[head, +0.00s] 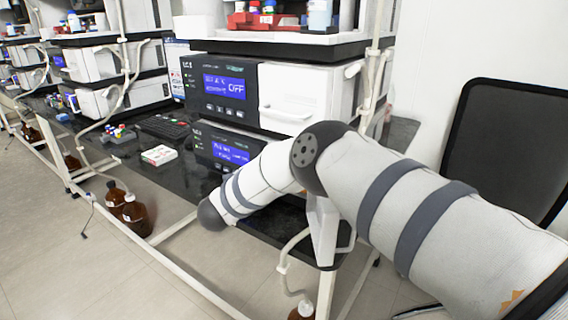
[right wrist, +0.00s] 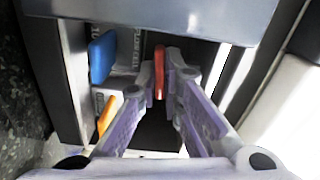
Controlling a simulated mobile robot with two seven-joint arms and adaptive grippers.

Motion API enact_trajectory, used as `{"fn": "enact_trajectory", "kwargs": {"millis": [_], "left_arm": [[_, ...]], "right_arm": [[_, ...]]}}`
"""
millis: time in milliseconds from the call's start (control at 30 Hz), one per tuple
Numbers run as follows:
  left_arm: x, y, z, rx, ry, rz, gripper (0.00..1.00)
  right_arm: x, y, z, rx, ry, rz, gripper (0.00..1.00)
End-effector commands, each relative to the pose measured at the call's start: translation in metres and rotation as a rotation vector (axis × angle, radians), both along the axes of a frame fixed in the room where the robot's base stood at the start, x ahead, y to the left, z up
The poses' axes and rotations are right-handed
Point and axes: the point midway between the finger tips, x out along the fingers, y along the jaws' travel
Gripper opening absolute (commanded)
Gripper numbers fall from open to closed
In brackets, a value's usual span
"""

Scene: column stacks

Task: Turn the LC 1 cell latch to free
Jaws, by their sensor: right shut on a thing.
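In the right wrist view, a narrow red lever (right wrist: 159,62), which looks like the cell latch, stands upright in a dark recess. My right gripper (right wrist: 160,88) has its two purple-grey fingers on either side of the lever, shut on it. A pale panel with partly readable "CELL" lettering (right wrist: 137,48) is behind and to the left. In the head view my right arm comes in from the right and bends down in front of the instrument stack; its gripper and the latch are hidden there. My left gripper is not in view.
The stack's upper module (head: 218,88) has a blue screen reading OFF; a second module (head: 225,145) sits below. A keyboard (head: 163,127) and small white box (head: 158,155) lie on the black bench. Brown bottles (head: 135,212) stand on the floor. A blue tab (right wrist: 102,57) is left of the latch.

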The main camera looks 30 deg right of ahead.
Motion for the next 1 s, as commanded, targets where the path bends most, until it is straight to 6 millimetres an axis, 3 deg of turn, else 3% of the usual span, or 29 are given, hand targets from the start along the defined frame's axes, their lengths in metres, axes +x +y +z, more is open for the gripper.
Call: {"fn": "enact_trajectory", "kwargs": {"millis": [400, 900, 967, 1000], "left_arm": [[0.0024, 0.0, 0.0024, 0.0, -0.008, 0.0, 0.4], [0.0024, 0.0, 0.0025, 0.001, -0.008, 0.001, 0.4], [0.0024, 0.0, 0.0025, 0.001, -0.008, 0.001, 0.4], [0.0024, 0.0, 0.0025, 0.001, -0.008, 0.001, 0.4]], "right_arm": [[-0.0001, 0.0013, -0.0018, 0.06, -0.135, 0.003, 0.0], [0.0, 0.0013, -0.0021, 0.067, -0.15, 0.002, 0.0], [0.0001, 0.0013, -0.0021, 0.067, -0.15, 0.002, 0.16], [0.0, 0.0013, -0.002, 0.066, -0.15, 0.003, 0.16]]}}
